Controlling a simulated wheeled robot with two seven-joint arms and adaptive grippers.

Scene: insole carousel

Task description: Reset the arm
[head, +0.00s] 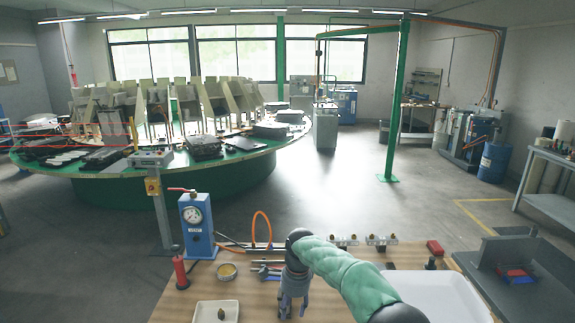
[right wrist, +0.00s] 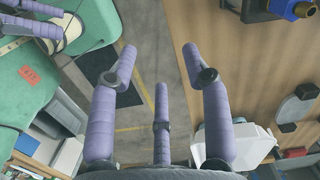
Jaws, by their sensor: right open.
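My right arm, in a green sleeve, comes in from the lower right of the head view. Its right gripper (head: 292,305) hangs fingers down over the wooden bench (head: 255,295). In the right wrist view the same gripper (right wrist: 160,54) has its purple fingers spread, with nothing between them. Grey floor and the bench edge show beyond the fingers. In the right wrist view, purple fingers of what looks like my left gripper (right wrist: 38,18) are cut off at the upper left corner. The head view does not show my left arm.
A blue gauge press (head: 197,225) and a small white dish (head: 232,307) are left of the gripper. A large white tray (head: 440,290) is right of it. Small metal fixtures (head: 382,240) line the bench's far edge. A round green carousel (head: 240,165) stands behind.

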